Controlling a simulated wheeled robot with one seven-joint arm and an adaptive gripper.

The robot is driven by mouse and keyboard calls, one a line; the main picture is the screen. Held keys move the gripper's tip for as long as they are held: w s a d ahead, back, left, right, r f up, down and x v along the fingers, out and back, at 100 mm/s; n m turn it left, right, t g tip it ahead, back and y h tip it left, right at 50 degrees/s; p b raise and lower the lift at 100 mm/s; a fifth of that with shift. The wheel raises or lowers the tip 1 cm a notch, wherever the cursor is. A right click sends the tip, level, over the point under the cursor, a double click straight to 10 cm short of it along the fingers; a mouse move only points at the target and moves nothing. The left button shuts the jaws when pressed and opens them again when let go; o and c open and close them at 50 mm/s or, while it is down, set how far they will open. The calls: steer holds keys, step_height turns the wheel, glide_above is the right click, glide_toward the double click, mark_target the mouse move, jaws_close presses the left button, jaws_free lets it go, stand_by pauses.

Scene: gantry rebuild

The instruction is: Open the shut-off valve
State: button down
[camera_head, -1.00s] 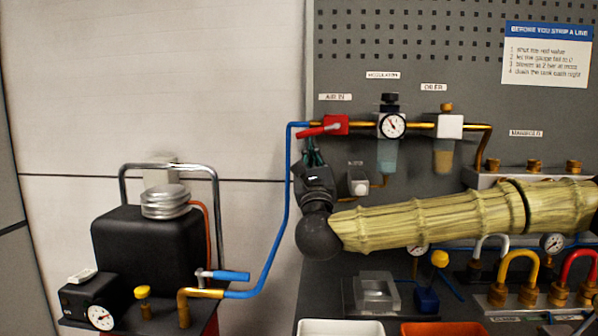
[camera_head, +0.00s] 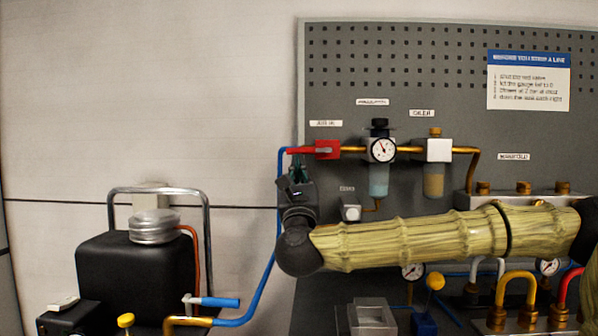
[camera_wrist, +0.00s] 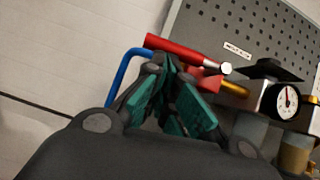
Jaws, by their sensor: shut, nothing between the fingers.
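The shut-off valve is a red block (camera_head: 327,149) on the brass pipe under the "AIR IN" label. Its red lever (camera_head: 300,150) points left from the block, about level and in line with the pipe. The wrist view shows the lever (camera_wrist: 180,50) crossing just beyond the fingertips, with part of the red block behind. My gripper (camera_head: 299,163) is just below the lever; its green-padded fingers (camera_wrist: 167,75) are shut with nothing between them. I cannot tell whether the fingertips touch the lever.
A gauge (camera_head: 382,149) and regulator stand right of the valve, then the oiler (camera_head: 434,150). A blue pipe (camera_head: 269,270) runs down left of my gripper. The black tank (camera_head: 135,270) with a blue-handled valve (camera_head: 219,302) is lower left. The wall left of the panel is clear.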

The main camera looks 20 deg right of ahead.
steer(key=v, duration=0.7)
steer(key=shift+s, duration=0.2)
